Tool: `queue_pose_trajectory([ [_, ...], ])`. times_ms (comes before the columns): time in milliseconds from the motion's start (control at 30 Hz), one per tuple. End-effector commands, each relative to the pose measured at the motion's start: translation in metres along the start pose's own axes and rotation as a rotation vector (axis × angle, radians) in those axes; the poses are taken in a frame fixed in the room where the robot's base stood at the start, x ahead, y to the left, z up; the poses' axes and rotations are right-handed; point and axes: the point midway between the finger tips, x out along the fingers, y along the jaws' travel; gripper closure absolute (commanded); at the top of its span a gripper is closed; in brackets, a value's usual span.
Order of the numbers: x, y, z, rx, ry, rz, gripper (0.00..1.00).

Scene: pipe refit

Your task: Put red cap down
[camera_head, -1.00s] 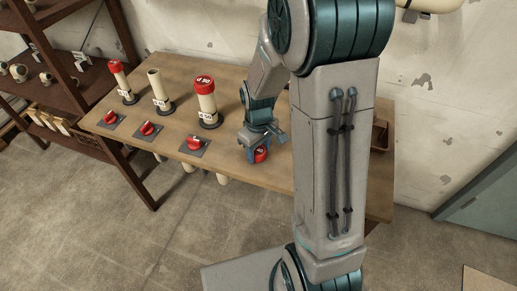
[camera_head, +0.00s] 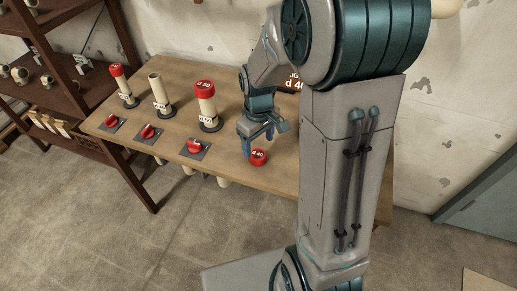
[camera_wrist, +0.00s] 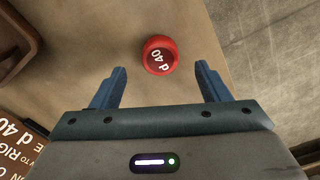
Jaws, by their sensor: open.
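The red cap (camera_head: 258,157), marked "d 40", sits on the wooden table (camera_head: 180,93) near its front edge. It also shows in the wrist view (camera_wrist: 159,55), label up, just beyond the fingertips. My gripper (camera_head: 258,143) is open and empty, with its fingers above and behind the cap in the head view. In the wrist view my gripper (camera_wrist: 162,78) has its two blue fingers spread apart, and neither touches the cap.
Pipe stubs stand along the table: one with a red cap (camera_head: 117,72), an uncapped one (camera_head: 160,93), and one with a "d 50" cap (camera_head: 204,88). Red valve handles (camera_head: 194,146) line the front. A brown sign (camera_wrist: 17,145) and a brown bin (camera_wrist: 14,45) are near my gripper.

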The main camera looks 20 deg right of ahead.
Motion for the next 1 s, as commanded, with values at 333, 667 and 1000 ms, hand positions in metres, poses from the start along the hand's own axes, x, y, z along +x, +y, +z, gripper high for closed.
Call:
queue_pose_trajectory([
  [333, -0.061, 0.000, 0.000, 0.000, 0.002, 0.001, 0.31],
  [667, -0.094, -0.019, 0.032, 0.128, 0.053, 0.024, 0.31],
  [1000, -0.119, -0.061, 0.104, 0.418, 0.170, 0.040, 0.31],
])
